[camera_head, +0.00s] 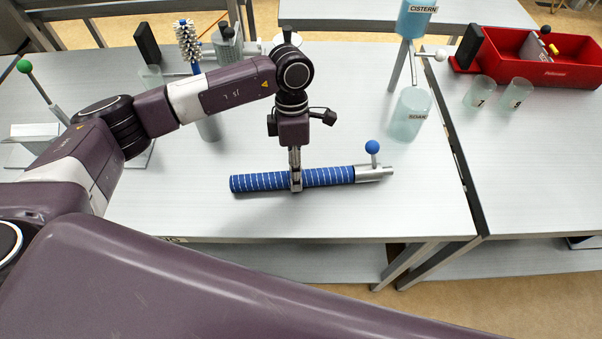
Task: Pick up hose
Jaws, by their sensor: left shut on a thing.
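The hose (265,181) is a blue ribbed tube with light stripes. It lies across the front part of the grey table, with a metal fitting (374,174) at its right end and a blue ball knob (372,147) standing up from it. My left gripper (296,183) reaches down from above and is shut on the hose near its middle. The hose looks level and at or very close to the table top; I cannot tell if it touches. My right gripper is not in view.
Behind the gripper stand a bottle brush (188,42) and grey containers (228,44). To the right are the cistern (414,20) above a clear soak vessel (409,115), two small cups (479,92) and a red bin (540,58). The table (400,215) around the hose is clear.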

